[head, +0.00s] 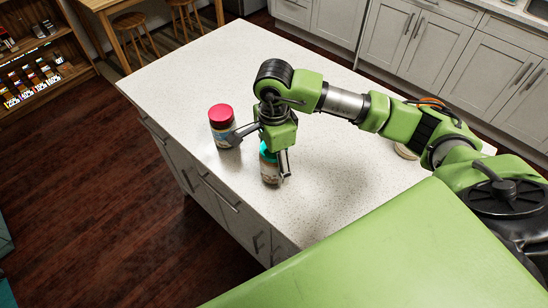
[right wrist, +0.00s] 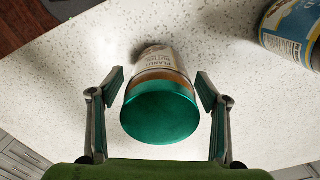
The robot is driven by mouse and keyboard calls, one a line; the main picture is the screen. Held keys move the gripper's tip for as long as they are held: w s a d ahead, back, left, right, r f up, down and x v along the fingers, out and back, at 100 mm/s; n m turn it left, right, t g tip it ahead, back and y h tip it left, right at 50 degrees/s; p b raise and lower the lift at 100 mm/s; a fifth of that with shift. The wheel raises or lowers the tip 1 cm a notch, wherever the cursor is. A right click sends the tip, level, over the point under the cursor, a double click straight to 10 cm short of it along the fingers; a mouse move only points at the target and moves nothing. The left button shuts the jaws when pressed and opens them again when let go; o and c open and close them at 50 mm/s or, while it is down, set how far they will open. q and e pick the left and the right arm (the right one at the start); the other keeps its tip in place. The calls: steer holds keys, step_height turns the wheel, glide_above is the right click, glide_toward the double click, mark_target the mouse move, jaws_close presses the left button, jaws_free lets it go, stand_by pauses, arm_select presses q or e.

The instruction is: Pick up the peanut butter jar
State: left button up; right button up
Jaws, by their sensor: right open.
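The peanut butter jar (head: 270,172) has a teal-green lid and stands on the speckled white counter, near its front-left edge. In the right wrist view the jar (right wrist: 160,62) shows its lid toward the camera and part of a label. My right gripper (head: 257,156) points down over the jar. In the right wrist view its open fingers (right wrist: 160,78) lie on either side of the jar, with a visible gap on both sides. My arm hides part of the jar in the head view. My left gripper is not in view.
A red-lidded jar (head: 222,127) stands just left of my right gripper, close to one finger; a blue-labelled container (right wrist: 290,30) shows in the right wrist view. A pale round object (head: 405,151) is partly hidden behind my arm. The counter's far part (head: 205,65) is clear.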

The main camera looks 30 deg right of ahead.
steer(key=shift+a, duration=0.1)
steer(key=c, duration=1.5)
steer(key=shift+c, duration=1)
steer(key=shift+w, duration=0.1)
